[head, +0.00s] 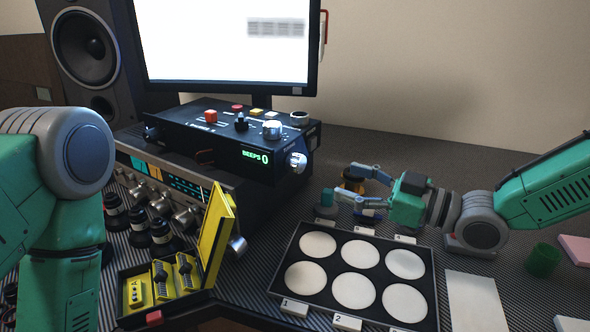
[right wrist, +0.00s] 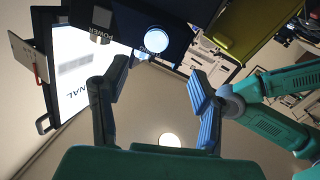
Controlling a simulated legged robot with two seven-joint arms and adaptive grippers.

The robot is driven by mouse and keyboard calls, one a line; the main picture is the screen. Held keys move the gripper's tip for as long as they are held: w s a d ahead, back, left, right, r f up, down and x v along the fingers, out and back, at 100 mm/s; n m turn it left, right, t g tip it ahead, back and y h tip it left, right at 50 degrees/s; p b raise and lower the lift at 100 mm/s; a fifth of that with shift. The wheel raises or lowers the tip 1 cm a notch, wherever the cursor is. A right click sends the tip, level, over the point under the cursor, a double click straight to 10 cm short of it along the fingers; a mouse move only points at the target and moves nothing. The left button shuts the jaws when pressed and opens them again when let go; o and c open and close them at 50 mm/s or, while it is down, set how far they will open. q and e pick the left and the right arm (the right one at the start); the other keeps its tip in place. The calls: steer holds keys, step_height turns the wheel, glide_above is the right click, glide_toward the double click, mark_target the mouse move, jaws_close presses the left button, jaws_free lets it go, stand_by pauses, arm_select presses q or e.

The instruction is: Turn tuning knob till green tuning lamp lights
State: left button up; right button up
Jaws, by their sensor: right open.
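A black box (head: 215,140) stands in the middle of the head view, with a green "BEEPS 0" readout on its front. A silver knob (head: 297,161) sticks out at its right end. Another silver knob (head: 272,129) is on its top. In the right wrist view a round bright knob face (right wrist: 156,39) shows beyond the fingers; its small label is hard to read. I cannot make out a lit green lamp. My right gripper (head: 342,184) is open and empty, right of the box and apart from it. My left arm shows at the left, but its gripper is not in view.
A black tray with white discs (head: 290,275) lies below my right gripper. An open yellow case (head: 215,240) stands front left of it. A monitor (head: 225,88) and a speaker (head: 88,50) are behind. A green cup (head: 543,260) is at the right.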

mark_target(303, 165)
steer(key=x, duration=0.3)
steer(key=w+b+x, duration=0.1)
steer(key=x, duration=0.1)
steer(key=shift+w+f, duration=0.2)
steer(key=shift+f, duration=0.05)
steer(key=x, duration=0.6)
steer(key=shift+s+a+r+b, duration=0.1)
steer(key=shift+s+a+b, duration=0.1)
steer(key=shift+s+b, duration=0.15)
steer(key=shift+d, duration=0.5)
steer(key=shift+d+r, duration=0.1)
steer(key=shift+d, duration=0.1)
steer(key=c, duration=1.1)
arm_select(q)
steer(key=shift+d+f, duration=0.55)
steer(key=shift+f, duration=0.2)
arm_select(e)
steer(key=shift+a, duration=0.15)
